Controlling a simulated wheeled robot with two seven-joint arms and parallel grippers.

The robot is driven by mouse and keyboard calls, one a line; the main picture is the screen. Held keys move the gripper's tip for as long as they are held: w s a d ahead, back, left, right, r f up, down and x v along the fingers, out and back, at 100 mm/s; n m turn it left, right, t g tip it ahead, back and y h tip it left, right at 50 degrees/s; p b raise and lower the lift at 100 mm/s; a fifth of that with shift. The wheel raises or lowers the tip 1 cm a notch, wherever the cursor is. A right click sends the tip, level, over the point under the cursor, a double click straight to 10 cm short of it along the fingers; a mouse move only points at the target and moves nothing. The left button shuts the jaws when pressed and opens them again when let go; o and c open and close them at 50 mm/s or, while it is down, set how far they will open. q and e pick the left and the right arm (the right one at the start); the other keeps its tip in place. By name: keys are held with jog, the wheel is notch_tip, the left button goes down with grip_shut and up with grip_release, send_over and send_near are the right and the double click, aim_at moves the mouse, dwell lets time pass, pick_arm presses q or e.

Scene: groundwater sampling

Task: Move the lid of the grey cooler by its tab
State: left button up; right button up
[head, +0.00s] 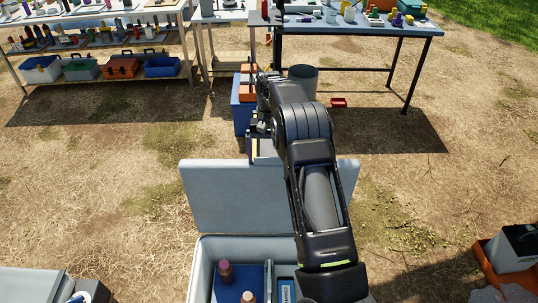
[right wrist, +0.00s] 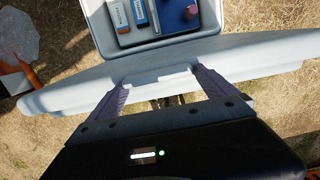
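The grey cooler (head: 204,268) stands at the bottom of the head view, its inside exposed. Its pale grey lid (head: 225,195) is raised on the far side; the lid also shows edge-on in the right wrist view (right wrist: 258,62). My right gripper (head: 262,148) is at the lid's upper edge, and my right arm hides part of lid and cooler. In the right wrist view my right gripper (right wrist: 160,84) has its fingers wide apart, one on each side of the lid's tab (right wrist: 160,80). Whether they touch the tab is unclear. My left gripper is not visible.
Inside the cooler are a capped bottle (head: 226,272) and packs (right wrist: 140,14). A blue box (head: 243,112) and a grey bin (head: 303,80) stand beyond the lid. Tables (head: 405,28) line the back. An orange crate (head: 506,274) is at right.

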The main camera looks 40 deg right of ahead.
jog(key=shift+s+f, duration=0.3)
jog(key=shift+f, duration=0.1)
jog(key=r, duration=0.4)
jog(key=shift+w+d+r, duration=0.25)
jog(key=shift+w, duration=0.15)
jog(key=r+p, duration=0.2)
jog(key=r, duration=0.2)
jog(key=shift+w+p, duration=0.25)
jog(key=shift+p, duration=0.15)
